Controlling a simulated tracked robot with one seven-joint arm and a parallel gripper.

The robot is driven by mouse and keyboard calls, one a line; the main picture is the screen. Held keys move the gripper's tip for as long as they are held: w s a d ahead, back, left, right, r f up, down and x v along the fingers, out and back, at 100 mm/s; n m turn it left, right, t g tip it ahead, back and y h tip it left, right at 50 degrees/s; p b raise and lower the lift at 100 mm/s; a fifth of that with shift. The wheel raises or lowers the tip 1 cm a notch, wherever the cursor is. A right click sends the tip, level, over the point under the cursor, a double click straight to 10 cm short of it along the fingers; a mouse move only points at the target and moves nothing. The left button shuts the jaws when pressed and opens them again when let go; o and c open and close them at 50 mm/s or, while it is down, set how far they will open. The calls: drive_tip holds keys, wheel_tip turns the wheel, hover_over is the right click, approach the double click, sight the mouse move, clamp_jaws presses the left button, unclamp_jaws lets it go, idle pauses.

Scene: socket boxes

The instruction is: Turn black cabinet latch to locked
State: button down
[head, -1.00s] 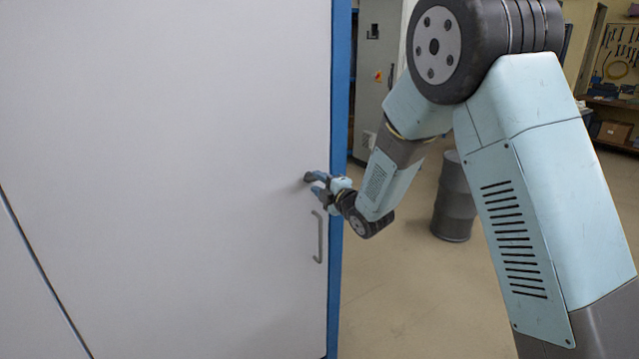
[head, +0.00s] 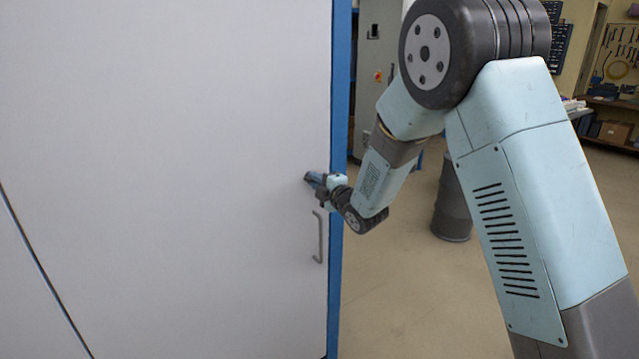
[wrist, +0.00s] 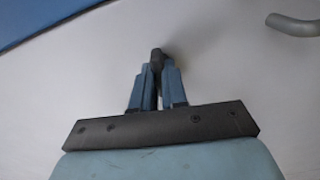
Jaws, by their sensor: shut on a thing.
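The black latch (wrist: 157,56) shows in the wrist view as a small dark knob-like piece between the tips of my gripper (wrist: 157,80). My gripper is shut on it, with a blue finger on each side. In the head view my gripper (head: 316,181) is at the cabinet door (head: 170,150), near its right edge. The latch is mostly hidden behind the fingers there, so its turn angle cannot be told.
A grey bar handle (head: 319,237) sits on the door just below my gripper; it also shows at the wrist view's upper right (wrist: 293,25). A blue frame (head: 338,150) edges the door. A dark drum (head: 453,205) stands behind my arm on open floor.

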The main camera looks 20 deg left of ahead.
drive_tip(key=shift+s+a+m, duration=0.1)
drive_tip(key=shift+a+m, duration=0.05)
drive_tip(key=shift+m, duration=8.05)
drive_tip(key=c, duration=1.2)
unclamp_jaws()
drive_tip(key=shift+o, duration=0.2)
